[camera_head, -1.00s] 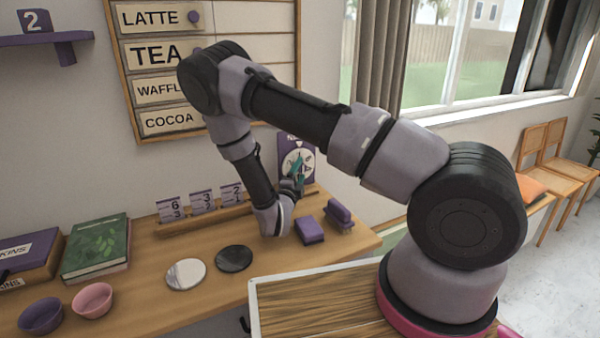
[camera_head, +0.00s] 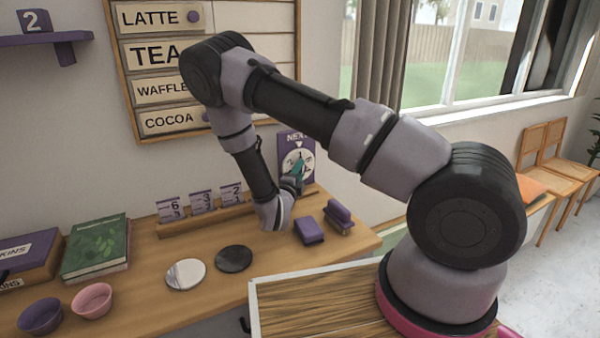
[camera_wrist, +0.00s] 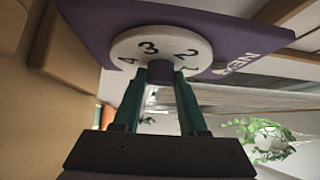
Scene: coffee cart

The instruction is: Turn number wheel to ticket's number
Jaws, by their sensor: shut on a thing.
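The number wheel (camera_head: 306,157) is a white disc on a purple board (camera_head: 309,143) marked NEXT, with a small white pointer above the disc. In the wrist view the disc (camera_wrist: 128,48) shows 4, 3, 2 and part of a 1 along its visible edge; its far side is cut off or hidden. My gripper (camera_wrist: 161,74) has its teal fingers closed on the central knob (camera_wrist: 158,67). In the head view my gripper (camera_head: 298,171) covers part of the wheel, so the number under the pointer is unreadable.
A purple shelf (camera_head: 40,41) holds a block (camera_head: 35,21) marked 2. A menu board (camera_head: 126,95) hangs above. Purple items (camera_head: 309,230), two round discs (camera_head: 234,258), books (camera_head: 97,247) and bowls (camera_head: 92,299) lie on the counter (camera_head: 150,290). The counter's front middle is bare.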

